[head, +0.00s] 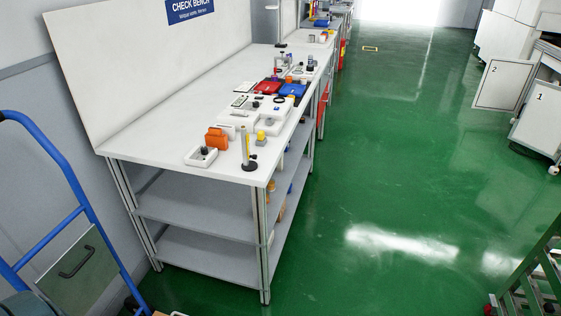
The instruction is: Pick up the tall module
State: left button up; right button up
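I cannot tell for sure which thing is the tall module. Many small items stand on the white bench (150,122), too small to make out well. A tall, thin upright piece (245,142) with a dark base stands near the bench's front corner. An orange block (216,139) stands left of it, and a white box with a dark knob (201,156) lies in front of the block. Neither of my grippers shows in the head view.
A blue-framed cart (65,165) stands at the left. Open green floor (400,190) lies right of the bench. A ladder-like metal frame (530,280) is at the lower right, and white cabinets numbered 1 (540,110) and 2 (497,85) stand at the upper right.

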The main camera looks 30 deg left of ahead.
aim_at(279, 166)
jog(key=i+u, duration=0.2)
jog(key=i+l, duration=0.1)
jog(key=i, duration=5.4)
jog(key=j+u, duration=0.1)
jog(key=u, duration=1.05)
